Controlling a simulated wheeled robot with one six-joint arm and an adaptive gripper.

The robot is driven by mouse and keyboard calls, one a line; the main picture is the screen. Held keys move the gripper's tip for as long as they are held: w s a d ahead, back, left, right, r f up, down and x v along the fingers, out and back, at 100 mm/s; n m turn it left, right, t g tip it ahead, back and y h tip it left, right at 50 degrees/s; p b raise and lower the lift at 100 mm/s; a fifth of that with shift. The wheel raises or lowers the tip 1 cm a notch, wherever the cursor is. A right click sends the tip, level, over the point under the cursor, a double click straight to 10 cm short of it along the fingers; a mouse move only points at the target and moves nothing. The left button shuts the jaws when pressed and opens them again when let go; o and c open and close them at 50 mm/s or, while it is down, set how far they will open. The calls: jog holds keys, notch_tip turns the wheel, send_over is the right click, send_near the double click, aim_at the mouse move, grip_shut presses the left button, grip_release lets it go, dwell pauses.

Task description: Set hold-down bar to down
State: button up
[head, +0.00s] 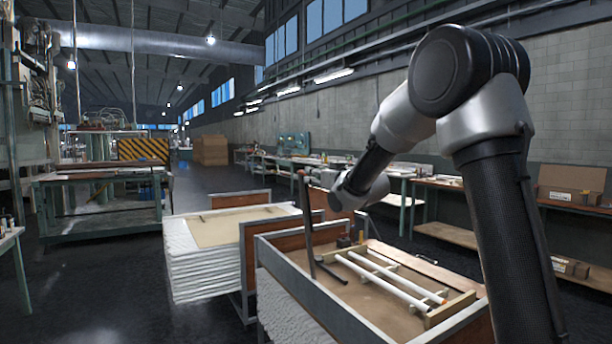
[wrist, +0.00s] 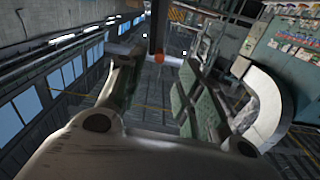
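The hold-down bar (head: 308,235) is a dark, narrow bar standing nearly upright at the left side of the framed worktable (head: 305,285). A small red-orange knob shows at its top. In the wrist view, the dark bar (wrist: 158,28) comes in from the top, with the red-orange knob (wrist: 159,58) between my fingers. My gripper (wrist: 160,68) is open, its two fingers spread on either side of the knob, with no clear contact. In the head view it is small beside the bar's top, partly hidden by my wrist.
White tubes (head: 385,278) lie on a wooden rack on the worktable, right of the bar. A black angled piece (head: 331,272) lies near its foot. A white stack (head: 205,265) stands to the left. Benches line the right wall. The floor at left front is clear.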

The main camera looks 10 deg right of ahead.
jog(key=x, duration=0.6)
jog(key=shift+w, duration=0.2)
grip_shut()
